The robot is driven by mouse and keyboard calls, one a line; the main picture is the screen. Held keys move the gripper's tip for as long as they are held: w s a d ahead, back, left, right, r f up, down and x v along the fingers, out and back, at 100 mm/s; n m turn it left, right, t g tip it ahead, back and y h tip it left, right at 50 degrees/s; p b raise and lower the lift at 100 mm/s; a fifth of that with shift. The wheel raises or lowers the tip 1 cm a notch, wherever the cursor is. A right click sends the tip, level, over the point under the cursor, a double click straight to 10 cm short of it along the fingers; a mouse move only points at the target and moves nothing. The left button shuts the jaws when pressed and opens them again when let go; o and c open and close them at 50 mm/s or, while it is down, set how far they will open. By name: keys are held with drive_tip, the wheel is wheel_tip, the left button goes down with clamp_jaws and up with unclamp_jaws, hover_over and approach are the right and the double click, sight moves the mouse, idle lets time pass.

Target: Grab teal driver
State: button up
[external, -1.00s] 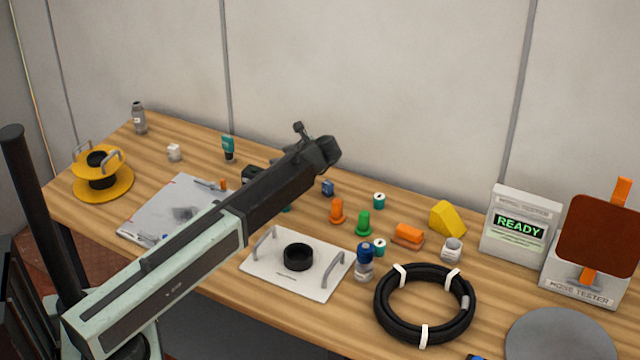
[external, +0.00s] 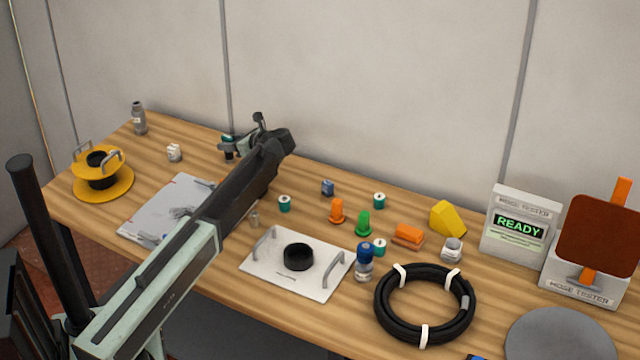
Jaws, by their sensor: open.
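The teal driver (external: 229,141), with a teal upper part and a dark lower part, stands near the back left of the workbench. It is partly hidden by the end of my arm. My gripper (external: 241,145) is open and beside the driver, at its right in the picture. The fingers are small and mostly hidden behind the dark arm end, so I cannot tell whether they touch the driver or surround it.
A white bottle cap-like piece (external: 174,153), a grey bottle (external: 139,118) and a yellow spool (external: 103,186) stand left. A white plate with handles (external: 323,279), several small coloured parts and a black hose coil (external: 382,305) lie right. The wall is close behind.

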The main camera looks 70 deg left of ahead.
drive_tip(key=shift+s+a+f, duration=0.3)
drive_tip(key=shift+s+a, duration=0.05)
drive_tip(key=shift+a, duration=0.15)
clamp_jaws()
